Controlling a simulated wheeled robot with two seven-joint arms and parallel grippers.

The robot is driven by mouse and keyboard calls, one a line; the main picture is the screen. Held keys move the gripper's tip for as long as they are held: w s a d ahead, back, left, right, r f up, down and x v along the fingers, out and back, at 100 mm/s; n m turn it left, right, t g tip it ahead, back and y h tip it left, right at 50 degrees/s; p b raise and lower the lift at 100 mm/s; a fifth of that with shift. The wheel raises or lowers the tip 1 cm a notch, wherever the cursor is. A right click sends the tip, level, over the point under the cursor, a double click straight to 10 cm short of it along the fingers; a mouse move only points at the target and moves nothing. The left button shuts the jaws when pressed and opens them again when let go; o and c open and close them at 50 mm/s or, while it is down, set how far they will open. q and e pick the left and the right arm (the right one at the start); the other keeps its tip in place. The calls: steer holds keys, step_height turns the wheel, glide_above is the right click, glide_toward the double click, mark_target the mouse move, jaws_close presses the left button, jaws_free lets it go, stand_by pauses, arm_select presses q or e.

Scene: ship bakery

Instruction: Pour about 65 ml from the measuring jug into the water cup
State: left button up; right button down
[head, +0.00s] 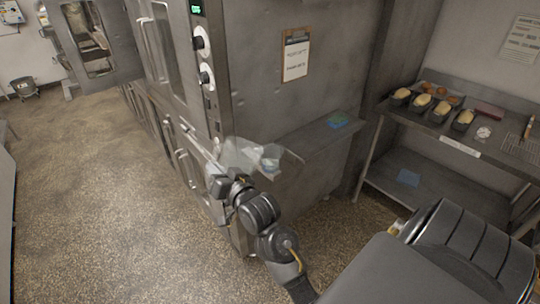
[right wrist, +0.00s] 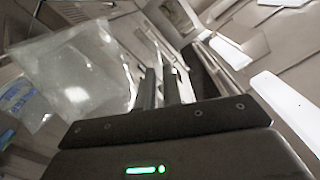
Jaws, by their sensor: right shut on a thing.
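My right gripper (head: 222,182) is in front of the steel oven, at the near end of a narrow steel shelf. It is shut on the clear measuring jug (head: 240,153), which looks tilted. In the right wrist view the jug (right wrist: 75,75) is a see-through shape to the left of the fingers (right wrist: 167,88). A small pale bluish shape (head: 270,163) shows at the jug's right end in the head view. I cannot tell whether it is the water cup or water in the jug. No other cup is clear. My left gripper is not in view.
The steel shelf (head: 305,140) runs along the oven's side, with a blue-green item (head: 338,120) at its far end. A steel table (head: 460,152) with loaf tins (head: 463,122) stands at the right. The floor (head: 90,200) at the left is clear.

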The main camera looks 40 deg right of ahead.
steer(key=a+f+n, duration=0.4)
steer(key=f+n, duration=0.2)
steer(key=shift+f+b, duration=0.2)
steer(key=shift+b, duration=0.1)
